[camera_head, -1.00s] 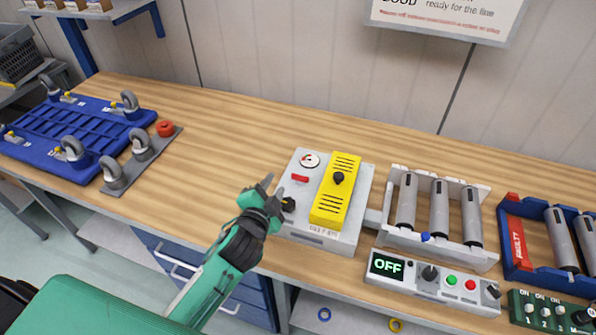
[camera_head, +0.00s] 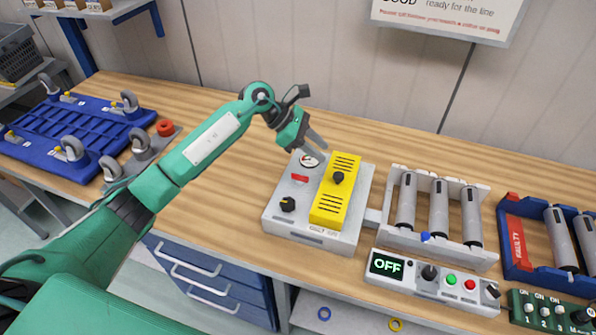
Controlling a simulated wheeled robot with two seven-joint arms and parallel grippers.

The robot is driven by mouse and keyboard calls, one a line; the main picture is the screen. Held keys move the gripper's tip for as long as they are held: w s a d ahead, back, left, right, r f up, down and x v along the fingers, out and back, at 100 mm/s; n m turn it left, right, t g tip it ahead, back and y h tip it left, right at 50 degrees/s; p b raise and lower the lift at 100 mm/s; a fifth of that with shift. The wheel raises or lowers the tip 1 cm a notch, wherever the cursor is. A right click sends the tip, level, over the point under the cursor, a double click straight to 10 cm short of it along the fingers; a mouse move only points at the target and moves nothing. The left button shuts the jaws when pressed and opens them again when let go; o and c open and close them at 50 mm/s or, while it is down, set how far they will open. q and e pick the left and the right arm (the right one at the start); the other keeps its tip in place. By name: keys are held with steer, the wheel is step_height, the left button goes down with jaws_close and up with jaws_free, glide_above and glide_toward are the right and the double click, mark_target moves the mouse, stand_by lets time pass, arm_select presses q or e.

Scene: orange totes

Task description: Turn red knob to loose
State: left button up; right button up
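A red round knob (camera_head: 165,127) sits on the grey plate at the far left, beside the blue caster frame. My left gripper (camera_head: 316,141) is well to the right of it, raised above the back of the grey tester box (camera_head: 280,225), near its round gauge (camera_head: 310,161). Its fingers point right and show no object, but their gap is not clear. The box also has a black knob (camera_head: 288,204), a small red bar (camera_head: 300,178) and a yellow cover (camera_head: 326,210) with a dark knob. My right gripper is not in view.
The blue caster frame (camera_head: 62,128) lies at the left. A roller rack (camera_head: 400,236) and a control box reading OFF (camera_head: 455,296) stand right of the tester. A blue bin marked FAULTY (camera_head: 515,240) is farther right. Bare wood lies behind the tester.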

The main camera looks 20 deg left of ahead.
arm_select(q)
steer(key=w+a+m+g+y, duration=0.15)
steer(key=a+y, duration=0.35)
steer(key=a, duration=0.5)
steer(key=p, duration=0.6)
glide_toward(300, 176)
steer(key=x, duration=0.7)
steer(key=shift+d+f, duration=0.15)
steer(key=shift+f, duration=0.05)
steer(key=shift+d+f, duration=0.1)
steer(key=shift+f, duration=0.35)
steer(key=shift+c, duration=0.2)
jaws_close()
